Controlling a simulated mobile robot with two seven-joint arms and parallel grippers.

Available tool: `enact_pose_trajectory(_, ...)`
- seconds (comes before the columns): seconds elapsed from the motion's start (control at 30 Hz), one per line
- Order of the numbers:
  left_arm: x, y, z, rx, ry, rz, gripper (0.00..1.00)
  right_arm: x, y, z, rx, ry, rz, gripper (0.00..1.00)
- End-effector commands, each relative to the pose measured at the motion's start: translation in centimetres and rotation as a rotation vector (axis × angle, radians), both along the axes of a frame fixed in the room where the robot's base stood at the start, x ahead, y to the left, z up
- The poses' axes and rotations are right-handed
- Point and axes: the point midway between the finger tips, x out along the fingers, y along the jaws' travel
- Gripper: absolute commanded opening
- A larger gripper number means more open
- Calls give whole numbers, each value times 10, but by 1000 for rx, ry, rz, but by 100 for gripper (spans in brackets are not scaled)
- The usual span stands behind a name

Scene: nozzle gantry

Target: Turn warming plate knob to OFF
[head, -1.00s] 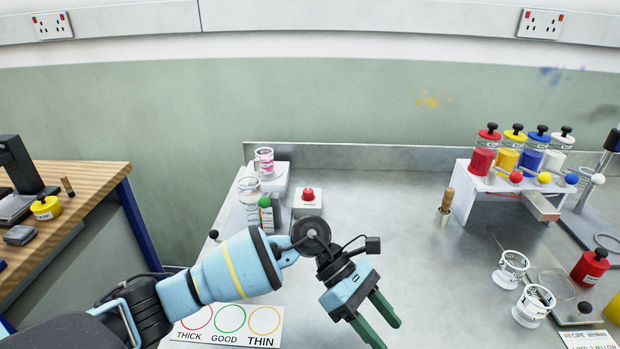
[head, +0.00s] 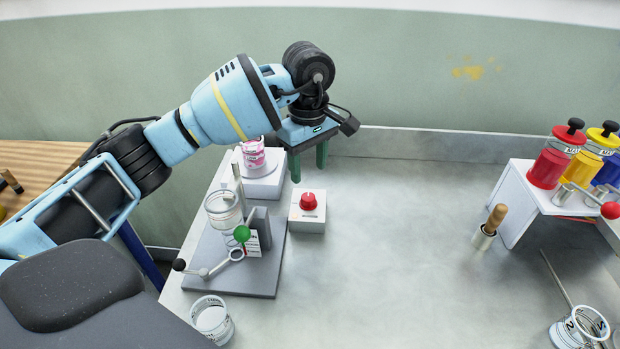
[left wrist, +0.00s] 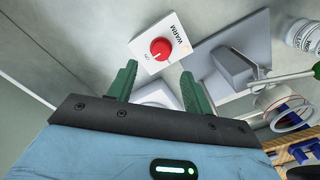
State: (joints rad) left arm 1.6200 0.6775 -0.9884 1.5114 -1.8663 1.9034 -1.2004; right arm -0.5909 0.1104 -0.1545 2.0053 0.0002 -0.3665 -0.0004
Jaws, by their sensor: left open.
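The warming plate control is a small white box (head: 307,222) with a round red knob (head: 308,201) on top. In the left wrist view the red knob (left wrist: 161,50) has a pale mark at its lower side, near small lettering too small to read surely, and the box (left wrist: 176,32) reads "WARM". My left gripper (head: 308,170) is open and empty, above and behind the box in the head view. In the left wrist view its green fingers (left wrist: 160,80) point toward the box, apart from the knob. My right gripper is not in view.
Left of the box stands a grey-based stand (head: 260,279) with a clear vessel (head: 222,212) and a green ball (head: 242,234). A pink-marked cup (head: 254,153) sits on a white plate (head: 265,184) behind. A paint rack (head: 530,208) stands right; the middle bench is clear.

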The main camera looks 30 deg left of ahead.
Motion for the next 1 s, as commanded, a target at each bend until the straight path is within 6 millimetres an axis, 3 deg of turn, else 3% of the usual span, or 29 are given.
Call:
enact_pose_trajectory(0.27, 0, 2, -4, 7, 0, 1, 50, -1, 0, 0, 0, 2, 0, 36)
enact_pose_trajectory(0.7, 0, 1, -63, 5, 0, 1, 50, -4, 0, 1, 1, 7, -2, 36)
enact_pose_trajectory(1.0, 0, 1, -77, 6, -2, 1, 50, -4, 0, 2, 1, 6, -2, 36)
